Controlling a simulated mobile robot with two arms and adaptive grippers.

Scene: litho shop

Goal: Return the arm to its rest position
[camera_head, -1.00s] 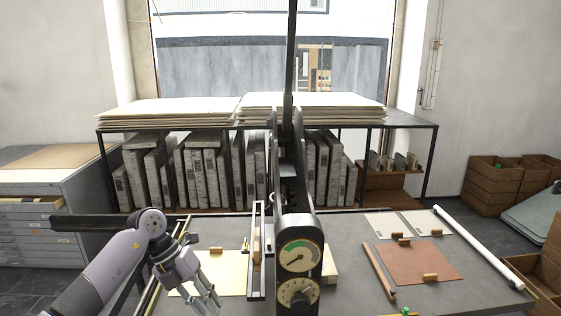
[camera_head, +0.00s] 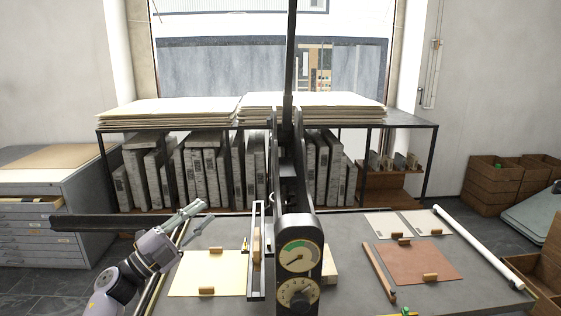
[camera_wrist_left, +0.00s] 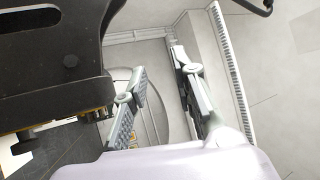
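My left arm (camera_head: 132,272) comes in at the lower left of the head view, folded near the left edge of the work table. My left gripper (camera_head: 198,216) points up and to the right, above the table's left edge. In the left wrist view its two fingers (camera_wrist_left: 163,95) stand apart with nothing between them, over pale surfaces behind. My right arm and right gripper do not show in either view.
The press column with dials (camera_head: 298,262) stands mid-table (camera_head: 350,285). A yellow sheet (camera_head: 215,272) lies left of it, a brown sheet (camera_head: 420,262) and a white roll (camera_head: 475,245) right. A grey drawer cabinet (camera_head: 75,225) stands left; brown crates (camera_head: 492,185) stand right.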

